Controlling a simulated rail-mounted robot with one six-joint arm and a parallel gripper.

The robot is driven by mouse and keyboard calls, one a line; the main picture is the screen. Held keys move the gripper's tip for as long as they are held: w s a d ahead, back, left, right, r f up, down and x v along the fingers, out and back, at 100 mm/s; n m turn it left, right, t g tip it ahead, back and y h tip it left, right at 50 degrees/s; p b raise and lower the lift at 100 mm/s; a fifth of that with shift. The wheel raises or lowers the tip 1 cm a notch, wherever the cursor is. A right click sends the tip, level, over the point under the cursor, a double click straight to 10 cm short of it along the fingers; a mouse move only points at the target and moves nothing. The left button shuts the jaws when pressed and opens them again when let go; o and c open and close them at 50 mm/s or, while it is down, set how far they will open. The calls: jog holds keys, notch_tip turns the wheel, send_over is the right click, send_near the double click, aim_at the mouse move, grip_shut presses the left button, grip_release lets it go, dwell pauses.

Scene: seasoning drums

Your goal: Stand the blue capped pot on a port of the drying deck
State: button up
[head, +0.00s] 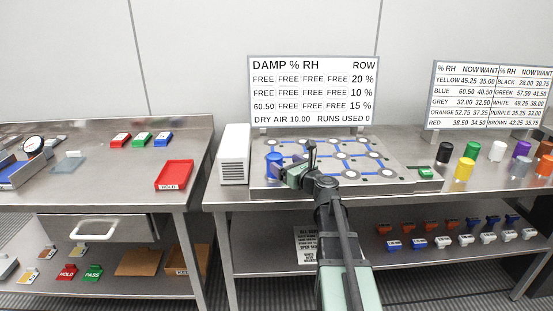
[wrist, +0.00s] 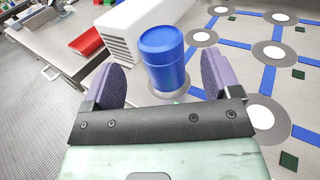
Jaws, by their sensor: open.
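The blue capped pot (head: 273,161) stands upright at the left edge of the drying deck (head: 395,183). In the wrist view the blue pot (wrist: 163,62) rests on a grey round port (wrist: 158,95). My gripper (head: 297,163) is beside the pot, to its right in the head view. In the wrist view its two purple pads (wrist: 160,78) are apart, one on either side of the pot, with gaps showing on both sides. The other ports that show on the deck are empty; my arm hides part of its front.
A white vented box (head: 234,155) stands left of the deck, close behind the pot in the wrist view. The damp board (head: 312,90) reads 60.50 in the first place of the 15 % row. Several coloured pots, including a yellow one (head: 463,168), stand at the right.

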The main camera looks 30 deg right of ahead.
jog(key=s+d, duration=0.1)
jog(key=s, duration=0.4)
jog(key=s+a+f+n+g+y, duration=0.25)
jog(key=a+f+n+g, duration=0.25)
jog(key=a+n, duration=0.45)
jog(key=s+a+f+n+g+y, duration=0.1)
jog(key=s+a+f+n+g, duration=0.3)
jog(key=a+n, duration=0.55)
jog(key=s+a+f+n+g+h, duration=0.4)
jog(key=s+f+n+g+h, duration=0.2)
jog(key=s+n, duration=0.5)
notch_tip(320, 180, down, 2)
jog(key=n+g, duration=0.2)
jog(key=n, duration=0.2)
jog(key=shift+s+a+g+h, duration=0.25)
jog(key=shift+a+g+h, duration=0.1)
jog(key=shift+a+g, duration=0.05)
